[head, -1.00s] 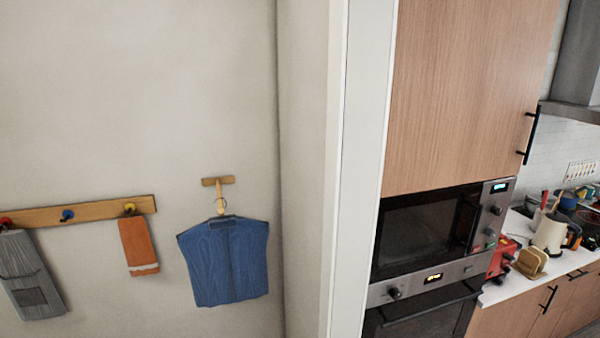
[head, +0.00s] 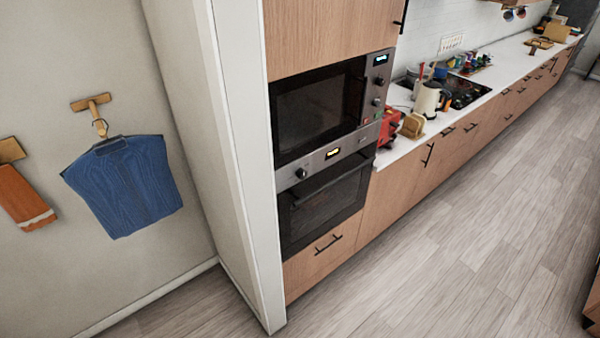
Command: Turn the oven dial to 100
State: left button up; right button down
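The oven (head: 322,205) is built into a wooden cabinet column near the middle of the head view, below a microwave (head: 318,108). Its steel control panel (head: 322,160) carries a dark round dial (head: 301,173) on the left and a small lit display (head: 333,153) in the middle. The right part of the panel has another knob-like mark too small to make out. The dial's setting cannot be read from here. The oven door looks closed. Neither of my grippers is in view.
A white wall edge (head: 245,190) stands just left of the oven. A counter (head: 480,105) with a red toaster (head: 389,127), a kettle (head: 427,98) and a hob (head: 463,92) runs right. The wooden floor (head: 450,260) in front is clear. A blue garment (head: 122,187) hangs left.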

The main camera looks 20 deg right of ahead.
aim_at(301, 174)
jog(key=u, duration=0.25)
jog(key=k, duration=0.35)
jog(key=z, duration=1)
jog(key=i, duration=0.7)
jog(key=u, duration=0.05)
